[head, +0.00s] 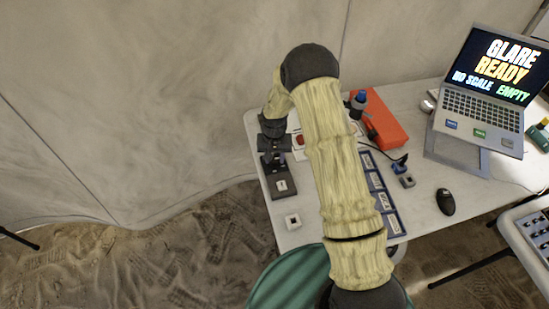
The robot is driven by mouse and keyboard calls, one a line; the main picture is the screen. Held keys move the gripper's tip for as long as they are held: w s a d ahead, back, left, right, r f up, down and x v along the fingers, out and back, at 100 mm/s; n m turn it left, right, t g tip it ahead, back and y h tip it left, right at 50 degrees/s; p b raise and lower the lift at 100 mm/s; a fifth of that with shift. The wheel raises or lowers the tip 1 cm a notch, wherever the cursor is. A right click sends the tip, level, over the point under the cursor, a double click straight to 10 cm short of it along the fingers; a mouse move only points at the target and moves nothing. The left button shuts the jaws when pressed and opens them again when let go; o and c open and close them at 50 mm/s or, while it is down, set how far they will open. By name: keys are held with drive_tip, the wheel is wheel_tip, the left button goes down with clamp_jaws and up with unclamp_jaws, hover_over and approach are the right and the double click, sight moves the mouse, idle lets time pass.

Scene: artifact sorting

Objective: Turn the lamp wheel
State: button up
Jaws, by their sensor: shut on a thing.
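My gripper (277,153) points down over the far end of a small dark device (281,187) at the table's left edge. The device has a pale square on its near end. The gripper is shut on a small part at this device, which appears to be the lamp wheel. The wheel itself is hidden by the fingers, so its shape and angle cannot be told. My pale arm crosses the middle of the view and covers part of the table.
A red part (299,141) sits right of my gripper.

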sight(275, 159)
drive_tip(key=n, duration=0.3)
drive_tip(key=shift+n, duration=2.2)
drive_tip(key=shift+w, duration=0.1)
drive_tip(key=o, duration=1)
drive_tip(key=shift+b, duration=0.3)
drive_tip(key=shift+r, duration=0.1)
wheel_tip(275, 159, up, 17)
drive_tip(key=shift+r+b, duration=0.1)
drive_tip(key=shift+b, duration=0.55)
